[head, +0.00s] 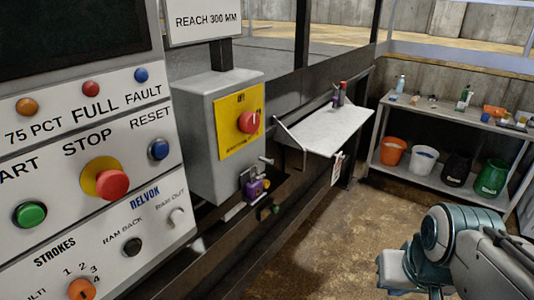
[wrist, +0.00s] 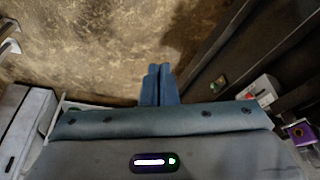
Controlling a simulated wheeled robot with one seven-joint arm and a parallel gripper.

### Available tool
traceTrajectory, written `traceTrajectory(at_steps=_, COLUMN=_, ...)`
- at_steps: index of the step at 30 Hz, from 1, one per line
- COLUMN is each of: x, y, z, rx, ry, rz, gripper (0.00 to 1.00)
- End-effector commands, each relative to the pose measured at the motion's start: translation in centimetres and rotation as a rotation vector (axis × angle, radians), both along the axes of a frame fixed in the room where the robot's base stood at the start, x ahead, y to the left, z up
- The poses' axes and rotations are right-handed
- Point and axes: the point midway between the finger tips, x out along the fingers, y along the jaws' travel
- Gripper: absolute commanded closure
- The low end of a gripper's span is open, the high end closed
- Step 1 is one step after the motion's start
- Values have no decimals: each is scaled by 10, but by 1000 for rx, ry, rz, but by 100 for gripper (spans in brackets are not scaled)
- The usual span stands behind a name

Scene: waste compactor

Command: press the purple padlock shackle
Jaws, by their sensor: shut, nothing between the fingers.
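The purple padlock (head: 254,188) hangs below the grey isolator box with the yellow plate, near the picture's middle. Its shackle is too small to make out clearly. In the wrist view a purple block, which looks like the padlock (wrist: 299,132), shows at the far right edge. My gripper (wrist: 160,71) is shut and empty, its two blue fingers together over the brown floor, with the padlock well off to its right. In the head view my arm is at the lower right, apart from the padlock, and the fingertips cannot be made out there.
The isolator box (head: 211,135) with a red knob (head: 248,122) stands above the padlock. A control panel (head: 75,185) with buttons fills the left. A white fold-out shelf (head: 325,130) juts out right of the box. A rack (head: 440,122) with buckets stands at the back. The floor between is clear.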

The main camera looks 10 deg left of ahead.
Motion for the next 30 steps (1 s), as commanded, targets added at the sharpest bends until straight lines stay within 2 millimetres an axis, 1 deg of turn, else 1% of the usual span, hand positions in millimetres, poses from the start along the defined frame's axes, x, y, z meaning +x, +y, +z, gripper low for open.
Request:
traceTrajectory(at_steps=1, x=12, y=7, z=6, rx=11, ry=-12, rz=31, gripper=100)
traceTrajectory(at_steps=2, x=20, y=11, z=12, rx=20, ry=-18, rz=56, gripper=100)
traceTrajectory(at_steps=5, x=50, y=34, z=39, rx=55, ry=-49, rz=165, gripper=100)
traceTrajectory(at_steps=6, x=63, y=45, z=51, rx=72, ry=-64, rz=216, gripper=100)
traceTrajectory(at_steps=8, x=81, y=62, z=69, rx=97, ry=-89, rz=298, gripper=100)
traceTrajectory(at_steps=9, x=91, y=74, z=82, rx=112, ry=-107, rz=354, gripper=100)
traceTrajectory(at_steps=11, x=106, y=93, z=100, rx=137, ry=-136, rz=440, gripper=100)
traceTrajectory(at_steps=12, x=115, y=106, z=112, rx=154, ry=-158, rz=498, gripper=100)
traceTrajectory(at_steps=15, x=134, y=138, z=142, rx=190, ry=-215, rz=649, gripper=100)
traceTrajectory(at_steps=18, x=147, y=169, z=169, rx=223, ry=-275, rz=795, gripper=100)
traceTrajectory(at_steps=21, x=153, y=194, z=192, rx=248, ry=-331, rz=920, gripper=100)
traceTrajectory(at_steps=24, x=156, y=212, z=208, rx=266, ry=-376, rz=1016, gripper=100)
traceTrajectory(at_steps=27, x=156, y=223, z=219, rx=275, ry=-405, rz=1073, gripper=100)
traceTrajectory(at_steps=30, x=156, y=228, z=223, rx=279, ry=-418, rz=1101, gripper=100)
